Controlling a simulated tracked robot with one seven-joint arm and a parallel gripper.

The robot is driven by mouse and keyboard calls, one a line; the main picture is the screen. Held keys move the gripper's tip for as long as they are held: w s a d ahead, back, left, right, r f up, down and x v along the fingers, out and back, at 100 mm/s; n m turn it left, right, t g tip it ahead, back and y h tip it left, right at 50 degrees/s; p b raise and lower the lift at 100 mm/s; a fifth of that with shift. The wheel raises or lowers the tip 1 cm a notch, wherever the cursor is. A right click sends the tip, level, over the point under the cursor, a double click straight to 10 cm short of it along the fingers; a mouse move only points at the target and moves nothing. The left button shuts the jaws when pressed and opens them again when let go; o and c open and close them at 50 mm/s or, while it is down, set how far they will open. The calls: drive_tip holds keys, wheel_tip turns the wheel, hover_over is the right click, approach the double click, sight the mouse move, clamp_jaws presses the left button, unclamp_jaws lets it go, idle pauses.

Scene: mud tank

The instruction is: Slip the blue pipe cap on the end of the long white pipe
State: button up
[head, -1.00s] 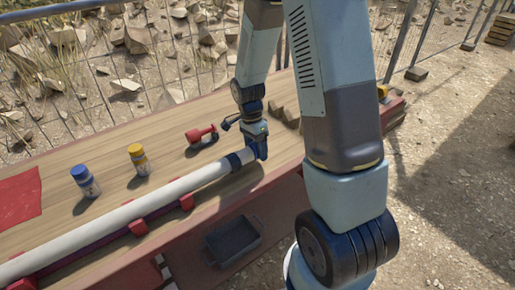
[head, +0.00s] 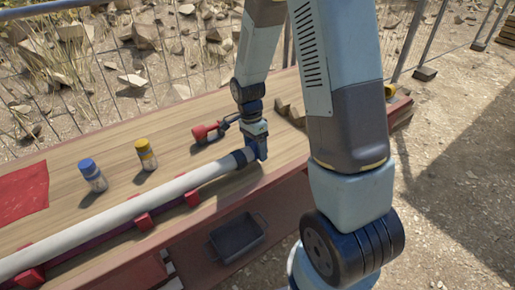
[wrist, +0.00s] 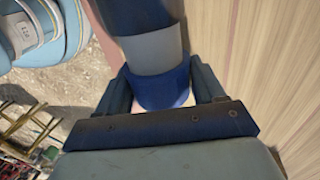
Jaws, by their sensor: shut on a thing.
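The long white pipe (head: 150,206) lies along the table, its right end at my gripper (head: 262,152). A dark blue band (head: 242,157) circles the pipe near that end and also shows at the top of the wrist view (wrist: 143,14). In the wrist view, my gripper (wrist: 160,92) is shut on the blue pipe cap (wrist: 162,88), one finger on each side. The cap is in line with the pipe's grey-looking end (wrist: 155,48) and meets it there. How deep the pipe sits in the cap is hidden.
Red supports (head: 143,220) carry the pipe along the wooden table (head: 120,145). A dark tray (head: 238,238) is below the front edge. A red mat (head: 24,192) lies at left.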

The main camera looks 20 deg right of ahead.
drive_tip(key=shift+s+a, duration=0.25)
drive_tip(key=shift+a, duration=0.45)
drive_tip(key=o, duration=0.9)
wheel_tip(320, 180, up, 13)
drive_tip(key=w, duration=0.3)
drive_tip(key=s+d+r+n+t, duration=0.2)
drive_tip(key=s+r+n, duration=0.2)
drive_tip(key=s+r, duration=0.2)
drive_tip(key=s+d+r+n+t, duration=0.1)
drive_tip(key=s+r+n+t, duration=0.2)
drive_tip(key=s+r+n, duration=0.2)
drive_tip(key=s+d+r+n+t, duration=0.2)
drive_tip(key=s+r+n, duration=0.3)
drive_tip(key=s+r, duration=0.2)
drive_tip(key=shift+s+d+r+t+y, duration=0.1)
drive_tip(key=shift+s+d+t+y, duration=0.1)
drive_tip(key=shift+s, duration=0.5)
drive_tip(key=shift+s+d+r+t+y, duration=0.1)
drive_tip(key=shift+s+d, duration=0.05)
drive_tip(key=shift+s, duration=0.5)
